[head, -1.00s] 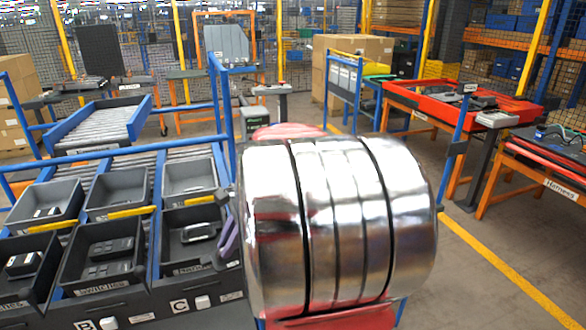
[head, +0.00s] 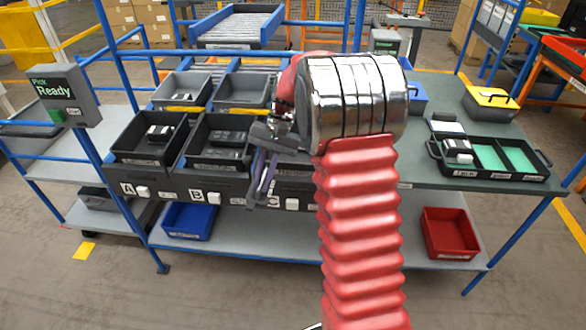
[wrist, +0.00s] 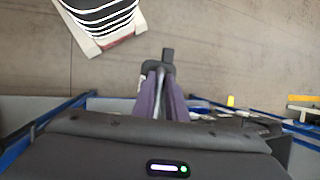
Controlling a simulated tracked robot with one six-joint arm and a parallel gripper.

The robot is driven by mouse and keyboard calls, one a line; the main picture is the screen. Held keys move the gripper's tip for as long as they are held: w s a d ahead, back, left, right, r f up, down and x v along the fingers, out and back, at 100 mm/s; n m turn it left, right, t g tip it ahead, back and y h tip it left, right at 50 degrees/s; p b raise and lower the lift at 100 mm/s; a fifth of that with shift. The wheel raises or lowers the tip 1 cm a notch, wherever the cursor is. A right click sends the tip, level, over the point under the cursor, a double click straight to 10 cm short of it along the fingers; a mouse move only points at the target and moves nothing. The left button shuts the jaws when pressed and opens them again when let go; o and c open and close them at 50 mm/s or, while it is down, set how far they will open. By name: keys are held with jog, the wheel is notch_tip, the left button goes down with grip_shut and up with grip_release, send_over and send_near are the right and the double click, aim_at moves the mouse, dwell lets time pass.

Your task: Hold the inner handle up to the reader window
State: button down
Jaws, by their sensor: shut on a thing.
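My gripper (head: 262,190) hangs with its purple fingers pointing down, in front of the dark bins near label C. In the wrist view my gripper (wrist: 161,98) is shut on the inner handle (wrist: 167,56), a dark, thin piece whose blocky end sticks out past the fingertips. The handle's middle is hidden between the fingers. Bin C (head: 292,197) is mostly hidden behind my arm. I cannot pick out the reader window with certainty in either view.
A Pick Ready display (head: 62,92) stands on the left. Bins A (head: 150,137) and B (head: 217,140) hold dark parts. On the right bench lie a black tray (head: 490,172) with green compartments and a yellow-topped box (head: 490,103). A blue bin (head: 188,221) and red bin (head: 450,232) sit below.

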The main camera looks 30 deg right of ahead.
jog(key=w+a+f+n+g+h, duration=0.1)
jog(key=w+a+f+n+g, duration=0.1)
jog(key=a+f+n, duration=0.2)
jog(key=a+n, duration=0.2)
jog(key=a, duration=0.2)
jog(key=shift+w+a, duration=0.15)
jog(key=shift+w, duration=0.05)
jog(key=shift+f, duration=0.15)
